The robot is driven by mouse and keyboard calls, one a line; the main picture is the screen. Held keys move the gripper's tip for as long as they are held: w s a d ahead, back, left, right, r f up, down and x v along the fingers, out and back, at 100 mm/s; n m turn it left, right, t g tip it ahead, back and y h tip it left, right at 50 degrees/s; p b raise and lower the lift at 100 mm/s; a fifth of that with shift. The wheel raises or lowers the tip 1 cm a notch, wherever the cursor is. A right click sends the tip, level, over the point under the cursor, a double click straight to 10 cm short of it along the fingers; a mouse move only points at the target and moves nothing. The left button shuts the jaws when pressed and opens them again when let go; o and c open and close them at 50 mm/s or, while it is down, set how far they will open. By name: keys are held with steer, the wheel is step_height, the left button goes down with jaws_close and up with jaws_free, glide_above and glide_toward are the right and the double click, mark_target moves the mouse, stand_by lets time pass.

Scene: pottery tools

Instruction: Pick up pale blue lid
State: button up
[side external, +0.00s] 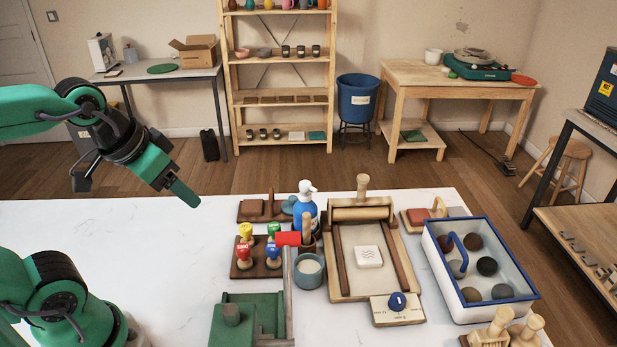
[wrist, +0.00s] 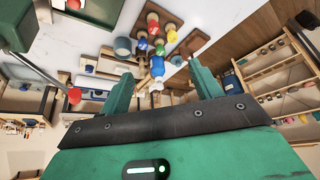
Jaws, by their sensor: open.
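My gripper (side external: 184,192) is raised above the white table, left of the tools, with empty jaws. Its two green fingers stand apart in the wrist view (wrist: 162,88). A rounded pale blue piece (side external: 288,205), which looks like the lid, sits behind and left of the blue pump bottle (side external: 305,210), which partly hides it. A small bluish shape beside the bottle in the wrist view (wrist: 176,60) may be the same piece. A pale blue cup (side external: 308,271) stands nearer the front, with a light interior. My gripper touches none of these.
A stamp rack (side external: 244,270) with coloured handles stands left of the cup. A wooden board with a roller (side external: 362,209) lies to the right. A blue-rimmed tray (side external: 440,285) holds several round lumps. A green block (side external: 232,314) is in front. The table's left part is mostly clear.

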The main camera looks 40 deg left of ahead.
steer(key=w+r+g, duration=0.1)
steer(key=w+g, duration=0.1)
steer(key=w, duration=0.7)
steer(key=g, duration=0.4)
glide_above(290, 199)
step_height(290, 199, down, 16)
steer(key=shift+f, duration=0.1)
steer(key=shift+w+a+f, duration=0.1)
steer(key=shift+f, duration=0.15)
steer(key=shift+f, duration=0.1)
steer(key=shift+f, duration=1.2)
steer(key=shift+f, duration=0.1)
